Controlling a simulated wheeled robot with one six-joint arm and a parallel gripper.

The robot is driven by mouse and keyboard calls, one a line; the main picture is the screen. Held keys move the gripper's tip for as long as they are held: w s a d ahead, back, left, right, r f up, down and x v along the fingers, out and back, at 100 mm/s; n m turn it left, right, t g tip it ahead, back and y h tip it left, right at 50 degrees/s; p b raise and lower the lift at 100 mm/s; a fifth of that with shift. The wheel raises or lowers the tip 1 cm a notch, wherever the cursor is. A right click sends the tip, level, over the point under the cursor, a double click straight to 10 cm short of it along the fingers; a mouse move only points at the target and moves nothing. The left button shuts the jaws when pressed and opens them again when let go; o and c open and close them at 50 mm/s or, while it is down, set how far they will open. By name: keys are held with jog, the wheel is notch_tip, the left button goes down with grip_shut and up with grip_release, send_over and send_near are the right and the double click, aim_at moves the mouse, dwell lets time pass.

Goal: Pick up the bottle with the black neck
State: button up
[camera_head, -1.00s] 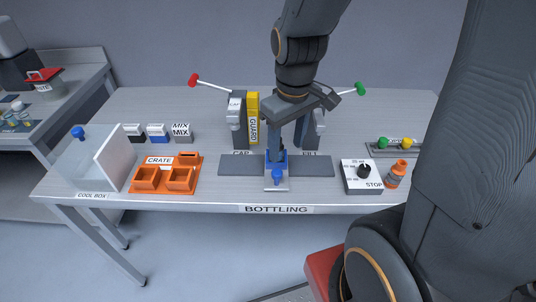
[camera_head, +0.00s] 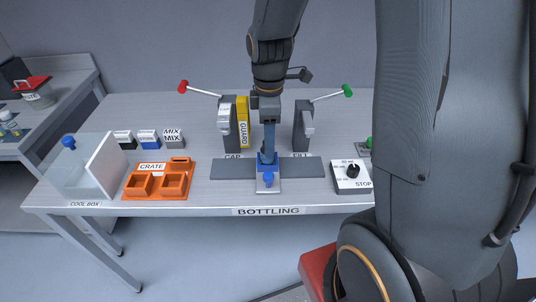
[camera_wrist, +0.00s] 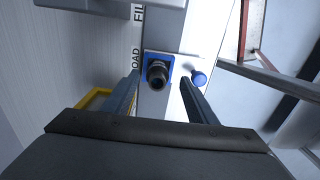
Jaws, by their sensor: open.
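The bottle with the black neck (camera_wrist: 157,75) shows from above in the wrist view, in a blue square holder (camera_wrist: 150,57) on a pale slide plate. My gripper (camera_wrist: 160,80) is open, with one finger on each side of the bottle; I cannot tell whether either finger touches it. In the head view my gripper (camera_head: 267,152) points straight down over the blue holder (camera_head: 262,160) on the bottling table, its fingers seen edge-on. They hide the bottle there.
A blue knob (camera_head: 268,180) stands in front of the holder. The CAP post (camera_head: 229,125) and FILL post (camera_head: 302,125) flank my gripper, with a yellow guard (camera_head: 242,120) beside the CAP post. An orange crate (camera_head: 155,195) is left; a dial box (camera_head: 350,185) is right.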

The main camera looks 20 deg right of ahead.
aim_at(264, 161)
jog(key=shift+w+a+f+p, duration=0.1)
jog(key=shift+f+p, duration=0.2)
jog(key=shift+f, duration=0.75)
jog(key=shift+w+a+f+p, duration=0.1)
jog(key=shift+f+p, duration=0.2)
jog(key=shift+f, duration=0.75)
jog(key=c, duration=1.2)
jog(key=shift+r, duration=0.1)
